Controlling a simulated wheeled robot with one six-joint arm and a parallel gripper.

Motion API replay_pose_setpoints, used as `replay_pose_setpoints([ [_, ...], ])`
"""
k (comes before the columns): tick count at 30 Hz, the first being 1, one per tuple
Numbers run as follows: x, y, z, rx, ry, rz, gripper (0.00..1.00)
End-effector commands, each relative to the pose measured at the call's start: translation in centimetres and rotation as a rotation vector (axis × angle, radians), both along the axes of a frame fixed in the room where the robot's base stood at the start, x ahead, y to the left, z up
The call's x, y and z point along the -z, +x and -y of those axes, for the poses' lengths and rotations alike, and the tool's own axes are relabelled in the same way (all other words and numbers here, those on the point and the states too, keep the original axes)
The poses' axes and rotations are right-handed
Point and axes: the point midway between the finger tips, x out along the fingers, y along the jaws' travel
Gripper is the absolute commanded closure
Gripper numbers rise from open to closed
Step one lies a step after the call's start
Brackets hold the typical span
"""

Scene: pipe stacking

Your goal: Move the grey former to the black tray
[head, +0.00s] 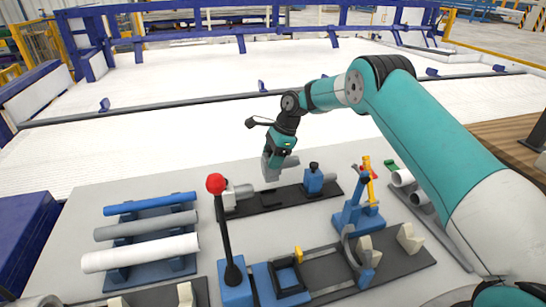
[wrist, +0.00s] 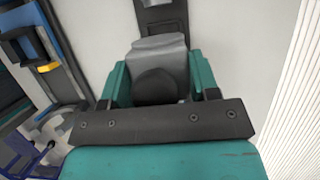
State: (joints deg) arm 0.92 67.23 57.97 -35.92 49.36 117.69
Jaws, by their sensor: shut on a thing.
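My gripper (head: 280,154) is shut on the grey former (head: 271,169), whose grey block shape points down below the jaws. In the wrist view the former (wrist: 158,55) sits between the two teal fingers, with a dark rounded part near the palm. A black, flat tray-like plate (head: 270,201) lies on the table below my gripper in the head view. The former is over or just behind its middle; I cannot tell the exact gap. Part of a dark strip (wrist: 160,14) shows past the former in the wrist view.
A blue fixture (head: 313,179) stands at the plate's right end and a pale block with a grey cylinder (head: 238,194) at its left. A red-knobbed lever (head: 216,184) rises in front. Pipes lie on a blue rack (head: 122,275) at left. A blue bending fixture (head: 355,215) stands at right.

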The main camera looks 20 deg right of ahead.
Motion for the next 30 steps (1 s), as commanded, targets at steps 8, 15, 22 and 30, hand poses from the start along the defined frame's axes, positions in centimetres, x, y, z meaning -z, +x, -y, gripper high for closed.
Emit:
replay_pose_setpoints([
  [8, 2.4, 0.1, 0.1, 0.001, 0.0, 0.002, 0.86],
  [15, 4.1, 0.1, 0.1, 0.001, 0.0, 0.003, 0.86],
  [22, 5.6, 0.1, 0.1, 0.001, 0.0, 0.003, 0.86],
  [30, 7.3, 0.0, 0.1, 0.003, 0.0, 0.001, 0.86],
])
